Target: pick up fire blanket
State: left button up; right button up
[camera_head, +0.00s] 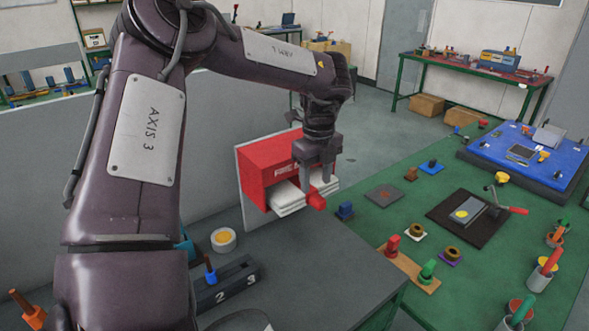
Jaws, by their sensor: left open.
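The fire blanket is a folded white bundle (290,197) sticking out of the open lower front of a red box (266,167). The box is fixed to a pale upright panel (243,195) at the back of a grey bench top. A red tab (316,201) hangs at the front of the bundle. My left gripper (317,180) points down right in front of the box, its open fingers at the blanket's front end, just above the red tab. Whether the fingers touch the blanket I cannot tell. The arm hides part of the bench. My right gripper is not in view.
On the grey bench (310,265) are a tape-like roll (223,239) and a dark numbered block (228,284). To the right, a green table (440,180) carries several small parts, a black plate and a blue mat (540,160). The bench's front middle is clear.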

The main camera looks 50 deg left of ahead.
aim_at(316, 195)
pick_arm(q)
jog(key=f, duration=0.1)
jog(key=f+p, duration=0.1)
jog(key=f, duration=0.1)
jog(key=f+p, duration=0.1)
jog(key=f, duration=0.1)
jog(key=shift+w+a, duration=0.15)
jog(key=shift+w, duration=0.1)
jog(key=shift+f, duration=0.25)
jog(key=shift+s, duration=0.1)
jog(key=shift+c, duration=0.6)
jog(key=c, duration=0.5)
grip_shut()
